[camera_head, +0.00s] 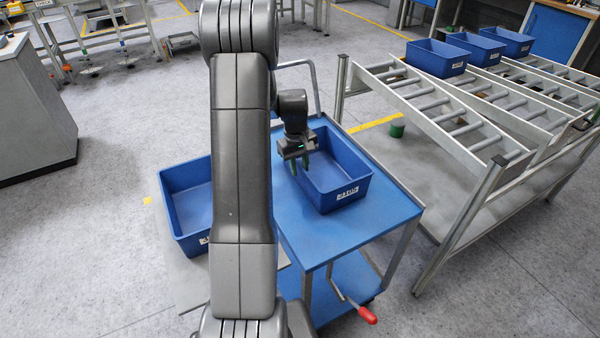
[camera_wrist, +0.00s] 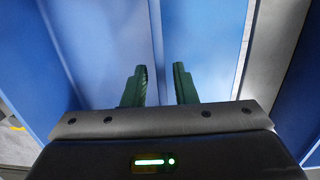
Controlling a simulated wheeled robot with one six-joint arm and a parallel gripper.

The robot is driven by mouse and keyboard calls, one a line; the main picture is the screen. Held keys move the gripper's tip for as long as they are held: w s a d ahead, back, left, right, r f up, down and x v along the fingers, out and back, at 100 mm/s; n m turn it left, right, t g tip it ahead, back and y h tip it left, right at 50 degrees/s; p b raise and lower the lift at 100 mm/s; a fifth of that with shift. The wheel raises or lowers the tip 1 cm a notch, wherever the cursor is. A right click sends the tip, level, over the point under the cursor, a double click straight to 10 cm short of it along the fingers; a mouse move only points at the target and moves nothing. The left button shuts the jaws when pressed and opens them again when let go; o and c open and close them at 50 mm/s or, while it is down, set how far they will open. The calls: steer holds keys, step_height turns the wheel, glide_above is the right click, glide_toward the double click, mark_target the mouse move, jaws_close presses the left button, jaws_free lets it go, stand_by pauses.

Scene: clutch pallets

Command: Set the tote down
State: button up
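A blue tote (camera_head: 345,197) with a white label on its near side sits upright on the blue top of a cart (camera_head: 385,222). My gripper (camera_head: 299,165) is at the tote's left wall, pointing down. In the wrist view its two green fingers (camera_wrist: 160,85) stand apart. A thin pale rim line of the tote (camera_wrist: 157,40) runs between them, with a gap showing on both sides. The gripper looks open around the rim. The fingertips' lower ends and part of the left wall are hidden in the head view.
A second blue tote (camera_head: 185,232) stands to the left, partly behind my arm. A roller rack (camera_head: 440,110) is at the right, with several blue totes (camera_head: 436,60) at its far end. The cart has a red-ended lever (camera_head: 367,315). Floor is clear at the lower left.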

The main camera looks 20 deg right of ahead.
mark_target(300, 182)
step_height(300, 182, up, 9)
steer(key=shift+w+a, duration=0.2)
steer(key=shift+w, duration=0.1)
steer(key=f, duration=0.8)
steer(key=s+f, duration=0.1)
steer(key=f, duration=0.3)
steer(key=shift+d+f, duration=0.15)
steer(key=shift+d, duration=0.1)
steer(key=shift+w+r, duration=0.1)
steer(key=shift+r, duration=1.9)
